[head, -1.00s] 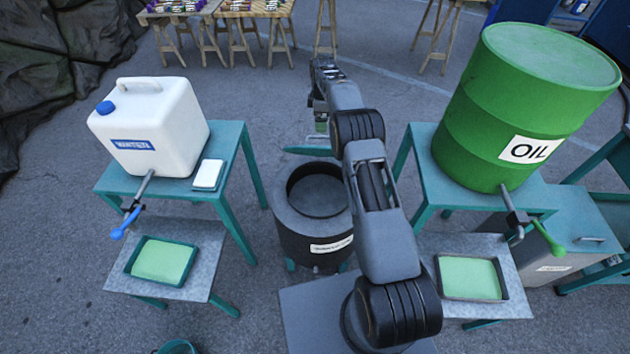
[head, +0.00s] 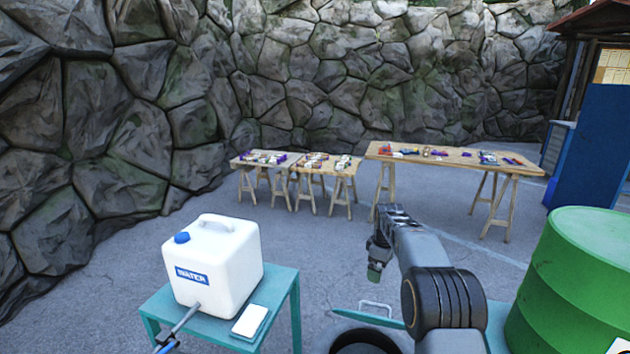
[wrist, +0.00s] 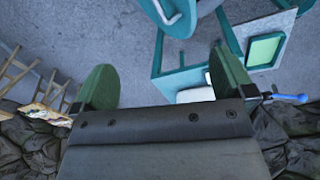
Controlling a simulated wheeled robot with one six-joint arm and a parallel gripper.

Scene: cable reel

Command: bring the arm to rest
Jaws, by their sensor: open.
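My gripper (head: 376,270) is at the end of my raised arm, right of centre in the head view, in front of the work tables. In the wrist view my gripper (wrist: 165,88) shows two green fingers spread wide apart with nothing between them. Past the fingers are the ground and the teal stand. The gripper touches nothing that I can see.
A white water container (head: 215,265) and a white block (head: 250,320) sit on a teal stand (head: 283,290) at left. A green barrel (head: 575,290) stands at right. A dark round drum (head: 365,342) is below my arm. Wooden tables (head: 455,157) stand before a rock wall.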

